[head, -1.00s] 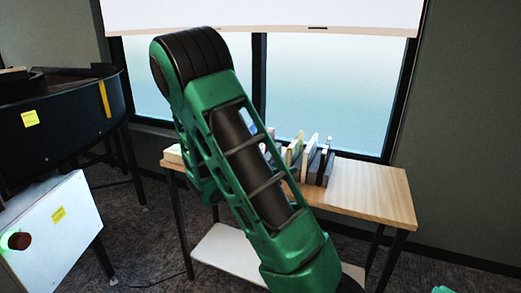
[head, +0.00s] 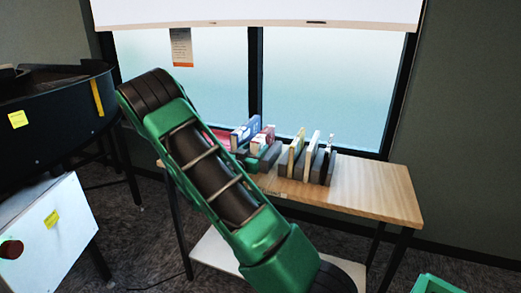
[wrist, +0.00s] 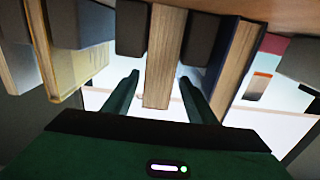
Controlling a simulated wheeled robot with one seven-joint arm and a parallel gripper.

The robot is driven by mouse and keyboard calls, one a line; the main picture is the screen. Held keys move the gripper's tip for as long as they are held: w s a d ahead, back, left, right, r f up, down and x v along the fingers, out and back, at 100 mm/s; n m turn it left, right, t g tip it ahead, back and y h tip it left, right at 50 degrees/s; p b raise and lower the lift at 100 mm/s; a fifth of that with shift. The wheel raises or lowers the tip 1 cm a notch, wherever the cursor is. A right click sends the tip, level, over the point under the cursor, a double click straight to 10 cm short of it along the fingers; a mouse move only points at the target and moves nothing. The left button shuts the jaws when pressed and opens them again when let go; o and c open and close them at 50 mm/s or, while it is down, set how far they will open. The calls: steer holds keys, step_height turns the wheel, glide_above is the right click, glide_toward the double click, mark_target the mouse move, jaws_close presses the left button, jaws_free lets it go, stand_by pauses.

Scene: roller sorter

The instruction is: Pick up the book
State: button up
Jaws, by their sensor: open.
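Several books stand upright between dark grey blocks on the wooden table, among them a cream book (head: 312,153) in the head view. In the wrist view, which looks upside down, a book with tan page edges (wrist: 166,45) is in the middle. My gripper (wrist: 160,78) is open, with one finger on each side of this book's end. Gaps show between the fingers and the book. I cannot tell which book in the head view is the one between the fingers.
Neighbouring books (wrist: 78,65) and dark blocks (wrist: 131,28) stand close on both sides. The table's right part (head: 375,195) is bare. A window is behind it. A white box (head: 48,225) with a red button and a dark round machine (head: 60,120) stand at the left.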

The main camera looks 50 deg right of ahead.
steer(key=shift+x, duration=2.9)
steer(key=shift+s+f, duration=0.1)
steer(key=shift+s, duration=0.05)
steer(key=shift+c, duration=0.7)
jaws_close()
step_height(320, 180, up, 18)
steer(key=shift+s+d, duration=0.1)
steer(key=shift+s, duration=0.05)
